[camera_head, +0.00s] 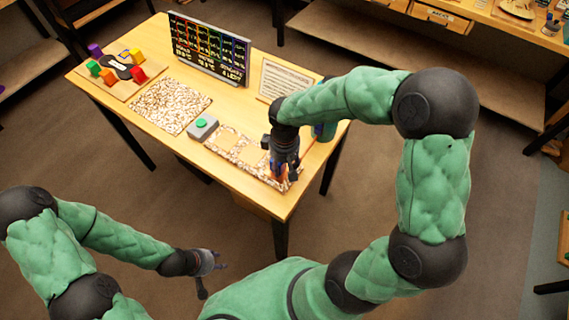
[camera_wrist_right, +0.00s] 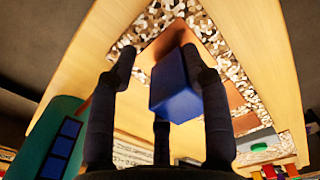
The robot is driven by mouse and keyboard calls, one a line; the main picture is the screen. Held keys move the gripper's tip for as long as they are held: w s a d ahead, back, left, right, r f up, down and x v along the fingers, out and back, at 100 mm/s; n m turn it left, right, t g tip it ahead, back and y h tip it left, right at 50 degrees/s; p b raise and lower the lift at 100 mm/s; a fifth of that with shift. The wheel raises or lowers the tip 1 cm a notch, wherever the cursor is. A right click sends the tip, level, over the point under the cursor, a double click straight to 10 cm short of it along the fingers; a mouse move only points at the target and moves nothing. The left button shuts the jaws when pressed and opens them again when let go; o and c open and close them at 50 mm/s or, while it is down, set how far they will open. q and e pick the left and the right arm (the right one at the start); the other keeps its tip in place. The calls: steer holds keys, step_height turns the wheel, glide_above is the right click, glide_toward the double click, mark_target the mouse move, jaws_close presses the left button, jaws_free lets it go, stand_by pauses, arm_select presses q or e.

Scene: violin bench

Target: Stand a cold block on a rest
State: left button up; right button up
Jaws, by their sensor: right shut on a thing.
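A blue block (camera_wrist_right: 178,85) is between the fingers of my right gripper (camera_head: 284,172), which is shut on it. In the right wrist view the block is over a brown square pad (camera_wrist_right: 168,40) at the end of a speckled strip; I cannot tell whether it touches. The strip (camera_head: 217,131) with its several square pads lies along the table's front edge in the head view. The gripper hides most of the block there. My left gripper (camera_head: 212,263) is open and empty, away from the table in front of its edge.
A board (camera_head: 118,86) with purple, green, orange, red and yellow blocks stands at the table's left. A speckled mat (camera_head: 170,106), a green-button box (camera_head: 203,127), a colored chart panel (camera_head: 209,50) and a printed card (camera_head: 287,80) are nearby. A teal cylinder (camera_wrist_right: 55,140) stands beside the right gripper.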

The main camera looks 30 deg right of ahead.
steer(key=shift+f+b, duration=0.3)
steer(key=shift+f, duration=0.15)
steer(key=o, duration=1.2)
step_height(320, 180, up, 12)
stand_by(0.4)
